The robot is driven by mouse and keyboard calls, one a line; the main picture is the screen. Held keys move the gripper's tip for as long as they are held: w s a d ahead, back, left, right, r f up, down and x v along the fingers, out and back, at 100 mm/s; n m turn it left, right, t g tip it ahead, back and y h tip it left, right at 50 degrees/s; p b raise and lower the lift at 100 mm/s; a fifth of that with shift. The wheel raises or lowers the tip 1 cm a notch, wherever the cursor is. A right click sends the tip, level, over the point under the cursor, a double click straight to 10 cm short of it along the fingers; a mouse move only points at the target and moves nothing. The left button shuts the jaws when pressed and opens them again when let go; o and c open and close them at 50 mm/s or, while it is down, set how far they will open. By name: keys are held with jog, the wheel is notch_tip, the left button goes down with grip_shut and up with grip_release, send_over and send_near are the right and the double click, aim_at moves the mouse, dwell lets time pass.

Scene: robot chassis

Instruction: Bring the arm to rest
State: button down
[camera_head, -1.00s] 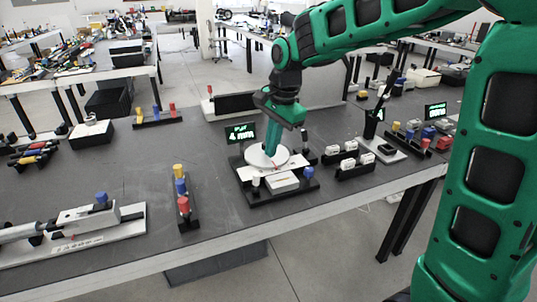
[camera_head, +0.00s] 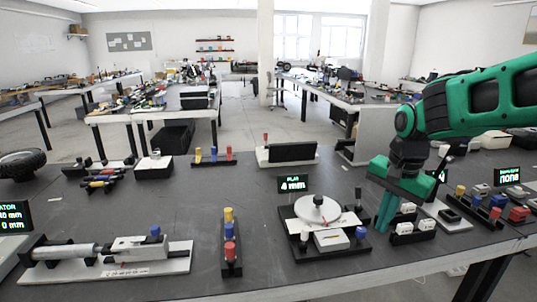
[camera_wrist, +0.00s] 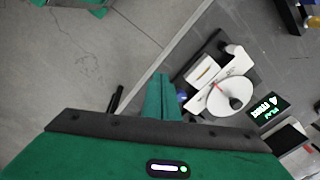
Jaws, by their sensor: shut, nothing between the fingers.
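My green arm reaches in from the right edge of the head view. My gripper (camera_head: 385,222) points down, its green fingers together and empty. It is just right of a station with a round white disc (camera_head: 317,208) on a black base, in front of a small display. In the wrist view my gripper's closed fingers (camera_wrist: 160,88) sit in the middle, and the white disc (camera_wrist: 230,97) is to their right, apart from them. The gripper hides part of what stands behind it in the head view.
A dark table (camera_head: 100,205) spans the view. Beside the gripper stands a rack with white blocks (camera_head: 412,230). A rack of coloured pegs (camera_head: 229,243) and a long cylinder fixture (camera_head: 105,258) stand to the left. Bare tabletop lies between the stations.

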jog(key=s+d+f+n, duration=0.1)
jog(key=s+d, duration=0.2)
jog(key=s, duration=0.4)
jog(key=s+d+f+n+g, duration=0.1)
jog(key=s+d, duration=0.3)
jog(key=s, duration=0.4)
jog(key=s+d+f+n, duration=0.2)
jog(key=s+d, duration=0.1)
jog(key=s, duration=0.5)
jog(key=shift+d+f, duration=0.15)
jog(key=shift+d, duration=0.25)
jog(key=shift+w+f+g, duration=0.25)
jog(key=shift+w+g, duration=0.05)
jog(key=shift+w, duration=0.25)
